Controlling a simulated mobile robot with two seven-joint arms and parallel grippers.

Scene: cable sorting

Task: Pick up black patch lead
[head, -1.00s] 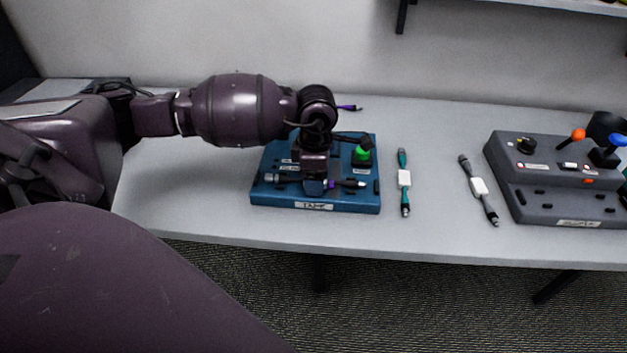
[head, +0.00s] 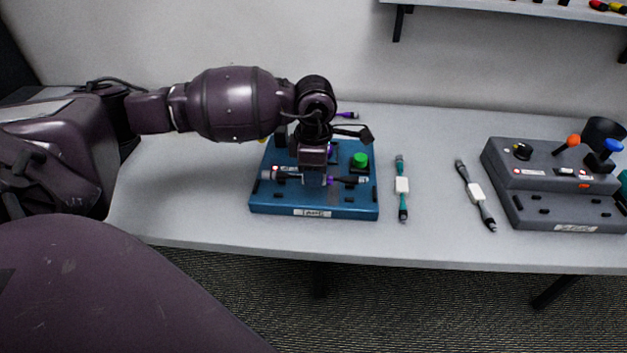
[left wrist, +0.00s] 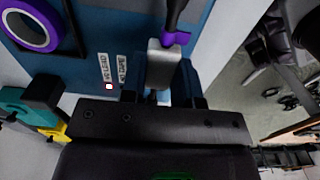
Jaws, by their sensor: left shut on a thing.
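My left gripper (head: 314,179) is over the blue panel (head: 265,204), jaws shut on the black patch lead (head: 346,180). The lead lies roughly left to right across the panel in the head view, with dark ends and purple parts beside the fingers. In the left wrist view, the lead's pale middle block (left wrist: 161,62) sits between the fingertips, with a purple piece and black end beyond it. The gripper hides part of the lead in the head view. It appears slightly above the panel. My right gripper is out of view.
A teal lead (head: 402,186) and a dark grey lead (head: 475,192) with white blocks lie right of the panel. A grey control box (head: 550,180) stands further right. The panel's green button (head: 360,160) is close to my gripper. Table (head: 435,235) is clear in front.

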